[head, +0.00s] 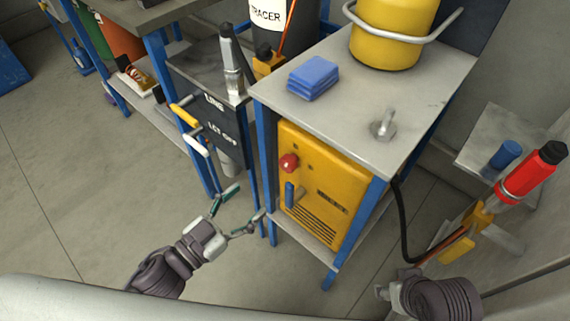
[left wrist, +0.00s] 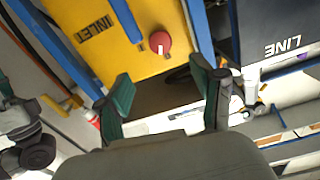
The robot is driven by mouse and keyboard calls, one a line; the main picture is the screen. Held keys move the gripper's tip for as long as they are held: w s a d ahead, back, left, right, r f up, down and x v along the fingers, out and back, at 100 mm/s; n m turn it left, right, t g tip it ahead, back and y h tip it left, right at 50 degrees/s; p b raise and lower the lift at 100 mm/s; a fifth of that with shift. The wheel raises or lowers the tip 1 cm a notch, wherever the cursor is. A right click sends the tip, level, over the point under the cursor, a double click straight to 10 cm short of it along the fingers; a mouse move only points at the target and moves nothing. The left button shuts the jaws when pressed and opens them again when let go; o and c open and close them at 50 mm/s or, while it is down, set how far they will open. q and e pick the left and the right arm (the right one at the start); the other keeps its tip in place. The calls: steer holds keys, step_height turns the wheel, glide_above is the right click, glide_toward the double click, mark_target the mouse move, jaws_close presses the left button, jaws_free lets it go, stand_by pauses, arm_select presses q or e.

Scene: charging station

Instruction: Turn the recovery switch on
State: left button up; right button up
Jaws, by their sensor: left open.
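A yellow machine (head: 335,172) stands on the shelf under a grey-topped table with blue legs. Its front carries a red round knob (head: 289,162) and a blue lever handle (head: 290,194). In the left wrist view the red knob (left wrist: 160,42) and blue handle (left wrist: 127,18) show ahead, beside the label INLET. No label reading recovery is legible. My left gripper (head: 242,208) is open and empty, left of the machine's front and apart from it. Its two green-padded fingers (left wrist: 163,85) frame the space below the knob. My right arm (head: 440,298) shows at the lower right; its fingers cannot be made out.
A dark panel (head: 212,115) with a yellow and a white handle stands left of the machine. The tabletop (head: 345,100) holds blue pads (head: 313,77), a yellow cylinder (head: 385,40) and a grey fitting (head: 383,127). A red tool (head: 530,175) and black hose are at right.

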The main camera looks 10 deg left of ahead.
mark_target(285, 166)
arm_select(q)
steer(key=x, duration=1.2)
steer(key=shift+w, duration=0.25)
